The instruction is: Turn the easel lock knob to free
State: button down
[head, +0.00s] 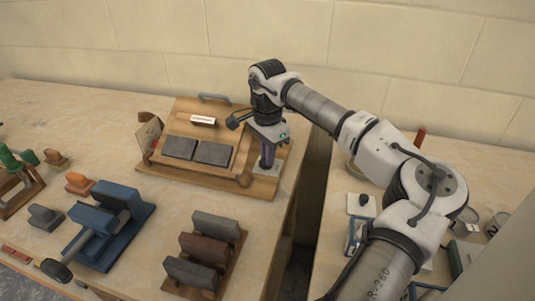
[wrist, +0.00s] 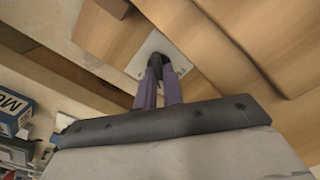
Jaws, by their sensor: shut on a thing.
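The wooden easel (head: 188,124) stands at the back of the left table, with two dark grey slabs and a small white label block on its sloped face. My gripper (head: 267,166) points down at the easel's right front corner. In the wrist view its purple fingers (wrist: 161,78) are closed on a small dark knob (wrist: 158,62). The knob sits on a pale square plate (wrist: 146,48) fixed to the wood. The fingers hide most of the knob, so I cannot tell which way it is turned. In the head view the knob is hidden.
A dark gap (head: 311,190) separates the two tables. Several small items crowd the right table.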

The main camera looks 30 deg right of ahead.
jog(key=n, duration=0.3)
jog(key=shift+w+n, duration=0.1)
jog(key=shift+n, duration=2.1)
jog(key=c, duration=1.5)
grip_release()
notch_tip(320, 180, up, 14)
jog(key=shift+b, duration=0.3)
jog(key=shift+a+f, duration=0.1)
